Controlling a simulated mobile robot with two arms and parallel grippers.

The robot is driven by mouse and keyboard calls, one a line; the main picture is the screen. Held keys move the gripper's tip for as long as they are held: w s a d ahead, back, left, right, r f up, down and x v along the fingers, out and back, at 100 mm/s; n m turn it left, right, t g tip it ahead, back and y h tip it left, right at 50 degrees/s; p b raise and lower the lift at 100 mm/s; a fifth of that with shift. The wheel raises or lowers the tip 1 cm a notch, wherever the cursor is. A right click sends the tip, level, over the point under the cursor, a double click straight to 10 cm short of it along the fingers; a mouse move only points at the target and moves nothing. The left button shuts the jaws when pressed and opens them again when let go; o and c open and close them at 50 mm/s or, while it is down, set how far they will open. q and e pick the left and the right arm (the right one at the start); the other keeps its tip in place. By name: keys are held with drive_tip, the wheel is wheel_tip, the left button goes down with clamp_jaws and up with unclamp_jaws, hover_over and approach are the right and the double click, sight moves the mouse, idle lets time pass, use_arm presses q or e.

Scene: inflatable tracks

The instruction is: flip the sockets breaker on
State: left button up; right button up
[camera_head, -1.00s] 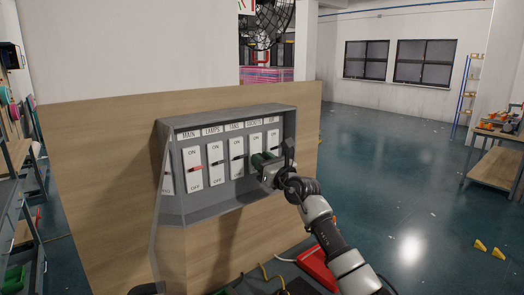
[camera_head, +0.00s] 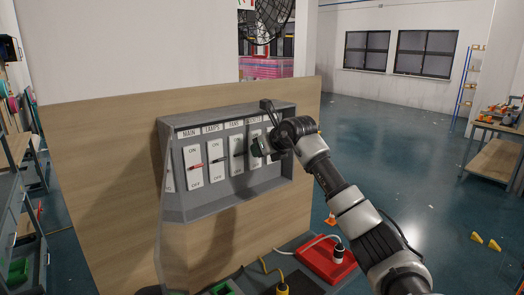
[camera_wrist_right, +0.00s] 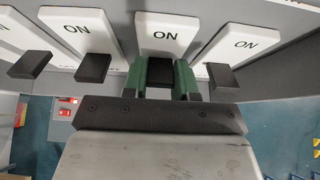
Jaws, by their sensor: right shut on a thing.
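The grey breaker box (camera_head: 225,205) is mounted on a wooden panel. It holds a row of white breakers labelled MAIN, LAMPS, FANS and more. My right gripper (camera_head: 259,146) is at the fourth breaker, the sockets one, whose label is partly covered by the arm. In the right wrist view its green jaws (camera_wrist_right: 165,78) are closed around the black lever (camera_wrist_right: 161,72) of the sockets breaker (camera_wrist_right: 167,35), below its ON mark. Whether this lever is fully up is hard to tell. My left gripper is not in view.
The main breaker has a red lever (camera_head: 194,165). The lamps lever (camera_head: 217,160) and fans lever (camera_head: 238,155) are dark. A neighbouring lever (camera_wrist_right: 222,77) stands close to the right jaw. A red socket block (camera_head: 325,262) with a plug lies below. Open floor is at the right.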

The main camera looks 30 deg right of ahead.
idle(0.4)
drive_tip(key=shift+r, duration=0.1)
drive_tip(key=o, duration=0.9)
drive_tip(key=shift+w, duration=0.1)
drive_tip(key=shift+s+r+b, duration=0.1)
drive_tip(key=shift+s+b, duration=0.2)
drive_tip(key=b+v, duration=0.4)
drive_tip(key=v, duration=0.6)
drive_tip(key=shift+w+r+b, duration=0.1)
drive_tip(key=shift+r+b, duration=0.15)
drive_tip(key=shift+b, duration=0.1)
drive_tip(key=shift+f+g, duration=0.1)
drive_tip(key=shift+g, duration=0.2)
